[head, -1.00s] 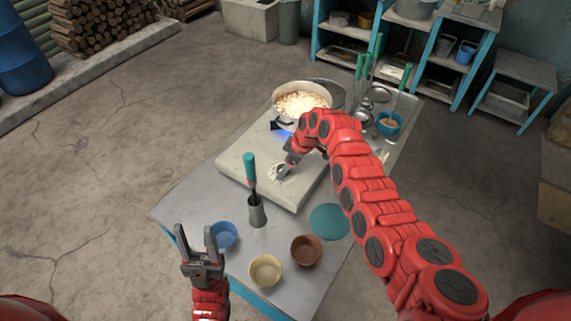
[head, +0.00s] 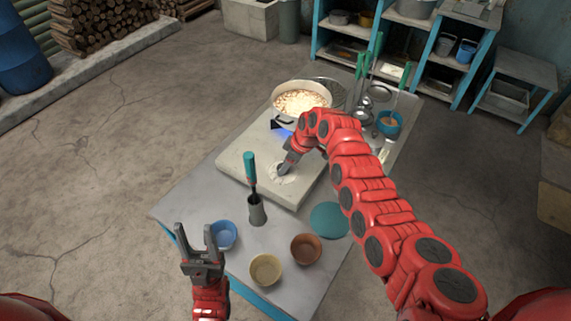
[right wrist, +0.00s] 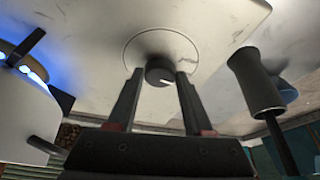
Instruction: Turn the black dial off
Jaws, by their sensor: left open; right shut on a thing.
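The black dial (right wrist: 160,72) shows in the right wrist view, with a white mark on it, at the middle of a round ring on the pale stove top (right wrist: 215,25). My right gripper (right wrist: 158,76) has its two fingers on either side of the dial and is shut on it. In the head view my right gripper (head: 285,168) is over the ringed spot on the stove (head: 243,158), and it hides the dial. My left gripper (head: 198,240) is open and empty at the table's near left edge.
A pot (head: 300,97) of food sits over a blue flame (head: 281,129) behind the dial. Blue (head: 224,235), yellow (head: 266,269) and brown (head: 305,249) bowls stand in front.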

